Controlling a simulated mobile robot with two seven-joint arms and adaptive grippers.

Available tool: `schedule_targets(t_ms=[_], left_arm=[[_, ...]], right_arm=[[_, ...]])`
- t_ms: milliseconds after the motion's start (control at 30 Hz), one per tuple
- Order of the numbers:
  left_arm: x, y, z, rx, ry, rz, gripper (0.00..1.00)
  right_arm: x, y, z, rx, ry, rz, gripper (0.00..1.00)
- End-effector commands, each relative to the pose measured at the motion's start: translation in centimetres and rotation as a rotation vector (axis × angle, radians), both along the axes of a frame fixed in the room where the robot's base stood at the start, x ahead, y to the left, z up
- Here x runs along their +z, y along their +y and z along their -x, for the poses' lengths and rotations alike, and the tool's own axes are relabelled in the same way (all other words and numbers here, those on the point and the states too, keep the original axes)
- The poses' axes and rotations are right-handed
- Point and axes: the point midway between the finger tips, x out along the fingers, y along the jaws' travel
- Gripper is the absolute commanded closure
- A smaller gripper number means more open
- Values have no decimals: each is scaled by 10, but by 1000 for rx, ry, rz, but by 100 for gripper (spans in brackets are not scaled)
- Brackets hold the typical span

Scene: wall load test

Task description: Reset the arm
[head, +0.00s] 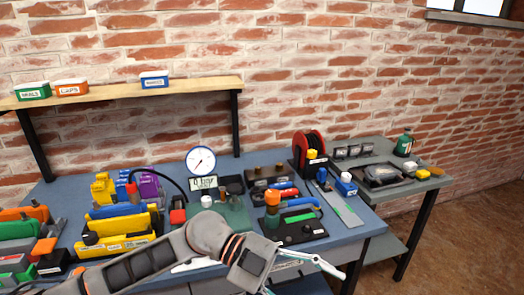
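My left arm comes in from the lower left and reaches across the front of the blue workbench (372,222). My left gripper (307,284) is at the bottom middle, in front of the bench's front edge. One pale finger points to the right; the other is mostly cut off by the bottom edge. The fingers look spread apart, and nothing shows between them. My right arm and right gripper are not in view.
The bench holds yellow and coloured blocks (118,230), a pressure gauge (201,161), a black fixture with an orange-topped post (272,198) and a red reel (309,146). A wall shelf (190,88) carries labelled boxes. A grey side table (385,192) stands right; floor beyond is clear.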

Motion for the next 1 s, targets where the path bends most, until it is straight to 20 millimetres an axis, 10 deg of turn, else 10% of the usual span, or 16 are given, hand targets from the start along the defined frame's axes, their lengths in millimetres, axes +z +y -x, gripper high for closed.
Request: schedule_targets(t_ms=[233,467,733,1000], left_arm=[[42,-13,-16,272,127,431,44],[31,30,-71,683,249,644,44],[-70,127,-111,1234,407,605,44],[-218,231,-66,1668,569,302,44]], right_arm=[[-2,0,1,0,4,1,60],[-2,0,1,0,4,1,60],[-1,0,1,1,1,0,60],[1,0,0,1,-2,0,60]])
